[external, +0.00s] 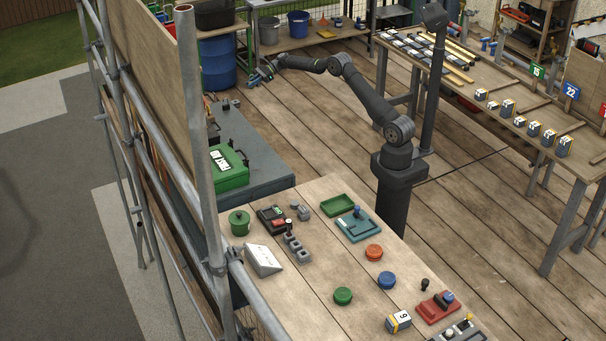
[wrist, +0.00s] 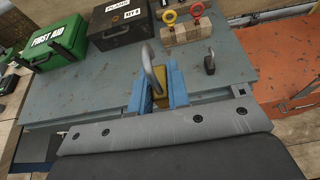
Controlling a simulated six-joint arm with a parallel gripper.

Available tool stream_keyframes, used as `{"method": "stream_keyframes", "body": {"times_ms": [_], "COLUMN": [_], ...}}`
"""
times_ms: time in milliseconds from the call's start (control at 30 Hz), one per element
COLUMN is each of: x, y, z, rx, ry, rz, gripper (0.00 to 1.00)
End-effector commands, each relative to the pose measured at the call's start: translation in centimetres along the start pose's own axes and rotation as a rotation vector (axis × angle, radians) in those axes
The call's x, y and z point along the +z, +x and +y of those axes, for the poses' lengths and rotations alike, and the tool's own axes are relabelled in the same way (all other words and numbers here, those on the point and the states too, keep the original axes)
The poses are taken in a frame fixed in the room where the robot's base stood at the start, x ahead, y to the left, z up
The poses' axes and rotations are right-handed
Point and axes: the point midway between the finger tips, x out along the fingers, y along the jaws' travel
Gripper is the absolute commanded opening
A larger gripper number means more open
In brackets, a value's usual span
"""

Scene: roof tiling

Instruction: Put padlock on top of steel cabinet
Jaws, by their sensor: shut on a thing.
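The padlock has a brass body (wrist: 161,97) and a grey shackle (wrist: 152,62), and shows in the wrist view. My gripper (wrist: 160,92) is shut on its body between two blue fingers, with the shackle sticking up. In the external view my gripper (external: 262,76) is raised near the far end of the steel cabinet, and the padlock is too small to make out there. The steel cabinet's grey-blue top (external: 262,160) is flat. It lies below and beyond the padlock in the wrist view (wrist: 90,95). I cannot tell the height of the gap.
A green first aid box (wrist: 57,42), a dark case (wrist: 120,25), a wooden block with red and yellow eye bolts (wrist: 190,36) and a small dark padlock-like item (wrist: 209,64) stand on the cabinet. Its middle and near left are clear. A scaffold post (external: 196,130) stands left of it.

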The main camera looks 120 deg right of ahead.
Motion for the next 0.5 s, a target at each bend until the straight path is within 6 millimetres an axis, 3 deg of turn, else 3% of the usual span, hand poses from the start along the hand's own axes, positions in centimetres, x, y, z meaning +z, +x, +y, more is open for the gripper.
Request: {"method": "stream_keyframes", "body": {"times_ms": [200,333,500], "x": [-3.1,-3.8,-4.5], "y": [1.6,2.7,6.7], "z": [0.2,0.3,0.7], "rx": [0.005,0.006,0.009], "ry": [0.004,0.001,0.001], "rz": [0.001,0.001,0.002], "gripper": [0.0,0.0,0.0]}}
